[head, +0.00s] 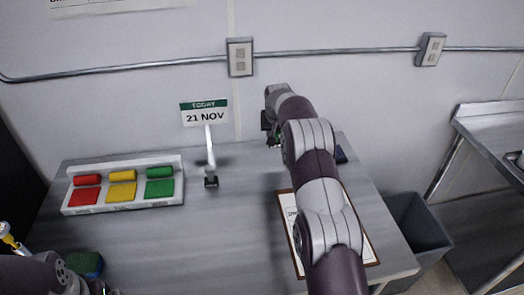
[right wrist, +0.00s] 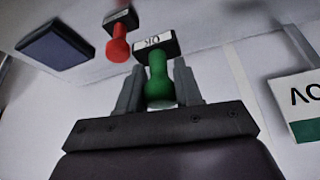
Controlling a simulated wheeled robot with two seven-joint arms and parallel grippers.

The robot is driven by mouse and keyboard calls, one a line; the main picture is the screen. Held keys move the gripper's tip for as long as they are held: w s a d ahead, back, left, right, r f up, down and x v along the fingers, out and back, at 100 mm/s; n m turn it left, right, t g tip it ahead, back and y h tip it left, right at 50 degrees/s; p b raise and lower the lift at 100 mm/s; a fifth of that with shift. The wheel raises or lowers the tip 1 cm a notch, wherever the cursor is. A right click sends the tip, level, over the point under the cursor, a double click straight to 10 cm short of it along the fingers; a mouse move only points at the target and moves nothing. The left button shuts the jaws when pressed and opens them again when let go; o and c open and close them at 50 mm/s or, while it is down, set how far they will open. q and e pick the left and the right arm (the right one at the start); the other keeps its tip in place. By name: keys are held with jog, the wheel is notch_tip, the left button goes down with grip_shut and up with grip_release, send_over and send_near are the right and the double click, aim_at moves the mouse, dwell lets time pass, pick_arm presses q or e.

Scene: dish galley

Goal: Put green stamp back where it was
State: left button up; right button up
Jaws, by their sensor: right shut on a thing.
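In the right wrist view the green stamp (right wrist: 160,82) has a green handle and a dark block with a white label. My right gripper (right wrist: 159,84) is shut on its handle, one finger on each side. Whether the block touches a surface I cannot tell. A red stamp (right wrist: 118,46) stands close beside it, apart from it. In the head view my right arm reaches to the back of the table, and the right gripper (head: 269,130) is mostly hidden behind the arm. My left arm shows at the bottom left corner; its fingers are not clear.
A date sign (head: 205,113) stands left of the right gripper. A tray (head: 123,208) with red, yellow and green pieces lies at left. A dark blue pad (head: 341,155) and clipboard (head: 285,205) lie near my right arm. A sponge (head: 86,263) is front left.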

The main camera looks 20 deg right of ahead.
jog(key=a+f, duration=0.1)
jog(key=w+a+f, duration=0.1)
jog(key=a+f, duration=0.1)
jog(key=a, duration=0.1)
jog(key=shift+w+f+p, duration=0.3)
jog(key=shift+p, duration=0.1)
notch_tip(320, 180, down, 3)
jog(key=shift+s+a+f+p, duration=0.15)
jog(key=shift+f+p, duration=0.05)
jog(key=shift+p, duration=0.45)
jog(key=shift+f+b, duration=0.3)
jog(key=shift+f, duration=0.15)
pick_arm(q)
jog(key=shift+w+d+r, duration=0.1)
jog(key=shift+w+r, duration=0.05)
jog(key=shift+r, duration=0.4)
jog(key=shift+w+d+r, duration=0.1)
jog(key=shift+w+r, duration=0.05)
jog(key=shift+r, duration=0.35)
pick_arm(e)
jog(key=o, duration=0.8)
jog(key=shift+r, duration=0.15)
jog(key=shift+o, duration=0.2)
